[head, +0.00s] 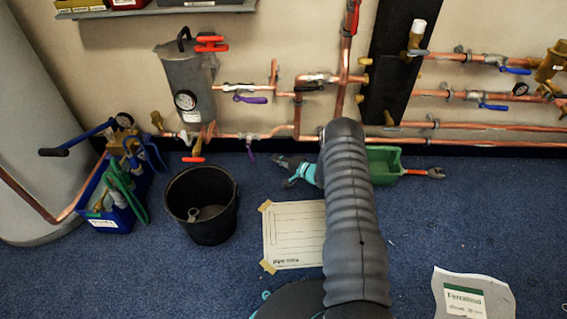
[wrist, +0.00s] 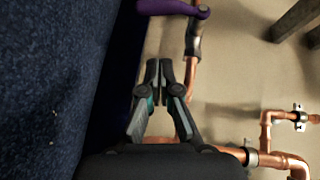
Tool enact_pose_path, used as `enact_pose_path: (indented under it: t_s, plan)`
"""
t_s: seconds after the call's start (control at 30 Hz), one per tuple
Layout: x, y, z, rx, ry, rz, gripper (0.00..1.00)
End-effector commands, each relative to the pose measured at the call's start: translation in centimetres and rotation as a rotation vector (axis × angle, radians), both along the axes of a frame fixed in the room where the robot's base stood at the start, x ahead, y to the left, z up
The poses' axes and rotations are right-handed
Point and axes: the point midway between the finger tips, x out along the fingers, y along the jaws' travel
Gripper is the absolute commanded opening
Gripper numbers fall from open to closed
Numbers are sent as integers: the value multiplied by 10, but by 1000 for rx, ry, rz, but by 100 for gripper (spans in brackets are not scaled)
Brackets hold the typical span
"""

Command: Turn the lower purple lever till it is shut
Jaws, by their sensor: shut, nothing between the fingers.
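The lower purple lever (head: 251,154) hangs down from the valve on the lower copper pipe (head: 275,135), crosswise to it. It also shows at the top of the wrist view (wrist: 172,8), partly cut off by the frame edge. My gripper (head: 280,161) is just to the right of the lever and below the pipe, partly hidden behind my arm. In the wrist view my gripper (wrist: 166,66) is shut and empty, its fingertips pointing at the lever with a gap between.
Another purple lever (head: 250,99) lies along the pipe above. A black bucket (head: 187,184) and a blue crate (head: 140,192) stand on the floor at left. A green tray (head: 384,158) lies by the wall. Blue-handled valves (head: 493,107) are at right.

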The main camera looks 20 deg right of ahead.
Motion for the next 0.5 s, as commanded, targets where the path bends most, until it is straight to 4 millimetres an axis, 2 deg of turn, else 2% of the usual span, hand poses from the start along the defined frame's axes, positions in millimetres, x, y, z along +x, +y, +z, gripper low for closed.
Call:
enact_pose_path:
  t_s: [0.2, 0.33, 0.5]
  plan:
    - [32, 26, -7, -2, -2, 2, 0]
    - [33, 45, -9, 0, 2, 3, 0]
    - [35, 59, -12, 0, 0, 1, 0]
